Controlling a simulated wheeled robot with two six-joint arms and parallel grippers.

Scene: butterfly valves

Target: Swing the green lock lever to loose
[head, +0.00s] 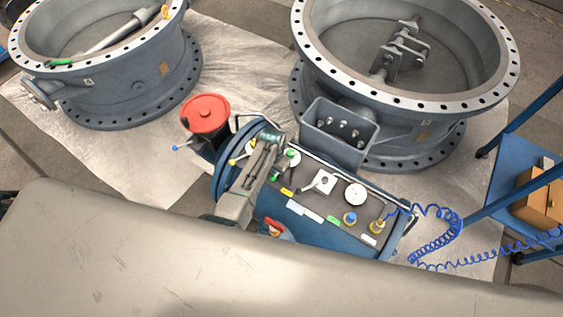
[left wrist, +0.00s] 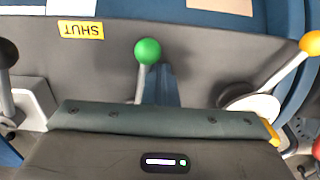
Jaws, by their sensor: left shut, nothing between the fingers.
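The green lock lever, a round green ball on a thin grey stem (left wrist: 147,52), stands near the middle of the left wrist view. Its stem runs down behind the edge of my gripper's body, so its foot is hidden. My left gripper (left wrist: 161,86) is shut and empty, with its narrow fingers close to the right of the stem. Whether they touch it I cannot tell. In the head view my left gripper (head: 277,162) is over the left part of the control panel (head: 300,180), and my wrist hides much of the lever's surroundings. My right gripper is not in view.
A yellow SHUT label (left wrist: 81,29), a black-knobbed lever (left wrist: 8,75) and a yellow-knobbed lever (left wrist: 309,44) flank the green one. A red-topped drum (head: 205,112), a blue coiled hose (head: 437,228) and two large valve bodies surround the panel.

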